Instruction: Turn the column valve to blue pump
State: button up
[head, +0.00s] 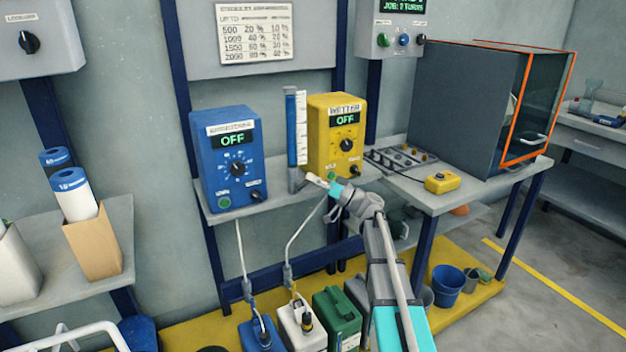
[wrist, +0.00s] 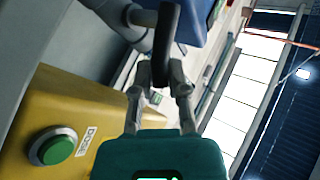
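The measuring column (head: 296,130), a blue tube with a white scale, stands on the shelf between the blue pump (head: 226,160) and the yellow wetter pump (head: 336,135). Both pump displays read OFF. My gripper (head: 318,182) is at the column's foot, in front of the yellow pump. In the wrist view its fingers (wrist: 160,78) sit closely on both sides of a black valve handle (wrist: 166,35) and appear to touch it. The handle is long and narrow. In the head view my gripper hides the valve.
The yellow pump's green DOSE button (wrist: 58,149) is close beside my gripper. A rack tray (head: 400,158) and a yellow control box (head: 440,183) lie on the bench to the right. Several canisters (head: 338,315) stand below the shelf, with hoses rising from them.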

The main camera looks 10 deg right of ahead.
jog(key=o, duration=0.4)
jog(key=shift+r+g+p, duration=0.2)
jog(key=shift+g+p, duration=0.1)
jog(key=shift+p, duration=0.2)
jog(key=n+p, duration=0.1)
jog(key=h+p, duration=0.1)
jog(key=shift+a+r+n+g+p, duration=0.2)
jog(key=shift+r+n+g+p, duration=0.1)
jog(key=shift+r+n+g, duration=0.1)
jog(key=n+g+h+p, duration=0.1)
jog(key=p, duration=0.2)
jog(key=a+r+n+h+p, duration=0.1)
jog(key=n+p, duration=0.1)
jog(key=p, duration=0.1)
jog(key=shift+s+a+g+h, duration=0.1)
jog(key=shift+s+g+h, duration=0.1)
jog(key=shift+g+h, duration=0.2)
jog(key=v, duration=1.4)
jog(key=s+a+f+m+g+h+p, duration=0.55)
jog(key=s+a+f+m+h, duration=0.3)
jog(key=s+a+f, duration=0.4)
jog(key=s+a+r+m+g+h+p, duration=0.1)
jog(key=s+m+h, duration=0.3)
jog(key=s+h, duration=0.4)
jog(key=shift+s+a+r+p, duration=0.25)
jog(key=shift+s+a+p, duration=0.05)
jog(key=shift+s+p, duration=0.4)
